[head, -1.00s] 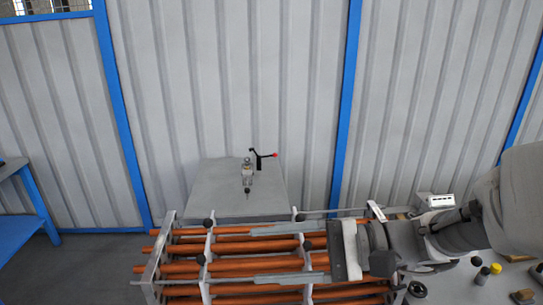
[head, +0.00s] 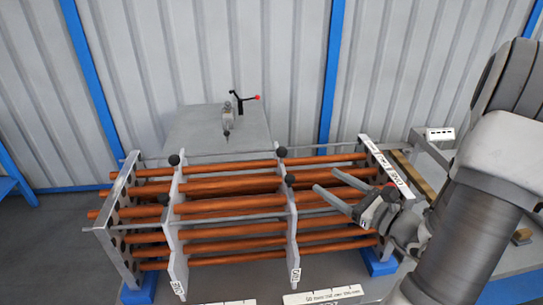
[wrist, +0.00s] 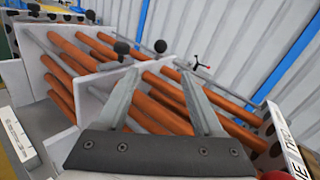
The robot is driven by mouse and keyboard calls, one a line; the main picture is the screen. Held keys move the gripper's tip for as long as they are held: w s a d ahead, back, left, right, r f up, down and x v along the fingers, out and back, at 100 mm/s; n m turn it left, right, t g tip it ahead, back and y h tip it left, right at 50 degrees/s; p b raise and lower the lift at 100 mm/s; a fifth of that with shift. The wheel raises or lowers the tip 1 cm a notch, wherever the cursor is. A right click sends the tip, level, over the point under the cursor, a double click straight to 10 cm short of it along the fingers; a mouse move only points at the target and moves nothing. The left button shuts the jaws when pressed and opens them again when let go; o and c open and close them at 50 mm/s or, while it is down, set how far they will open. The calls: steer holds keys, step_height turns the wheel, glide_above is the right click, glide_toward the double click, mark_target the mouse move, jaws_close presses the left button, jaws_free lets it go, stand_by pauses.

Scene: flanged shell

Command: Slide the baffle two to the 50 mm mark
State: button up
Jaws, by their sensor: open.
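A rack of copper tubes carries two upright pale baffle plates with black knobs. The right baffle (head: 291,225) stands near the middle and the left baffle (head: 175,235) further left. Their labels are too small to read surely, so I cannot tell which is baffle two by its label. My gripper (head: 326,180) is open and empty over the tubes, right of the right baffle, its fingers pointing left and apart from that plate. In the wrist view, my gripper (wrist: 159,74) frames tubes between its fingertips, with a pale plate (wrist: 92,82) just beyond the left finger.
A white scale strip (head: 322,295) lies in front of the rack. The left end plate (head: 122,220) and labelled right end plate (head: 385,165) bound the tubes. A grey stand (head: 218,135) with a red-tipped lever is behind. The corrugated wall closes the back.

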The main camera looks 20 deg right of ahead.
mark_target(286, 155)
steer(key=p+x, duration=0.1)
steer(key=x, duration=1.6)
steer(key=shift+w, duration=0.2)
steer(key=shift+c, duration=0.3)
jaws_close()
stand_by(0.4)
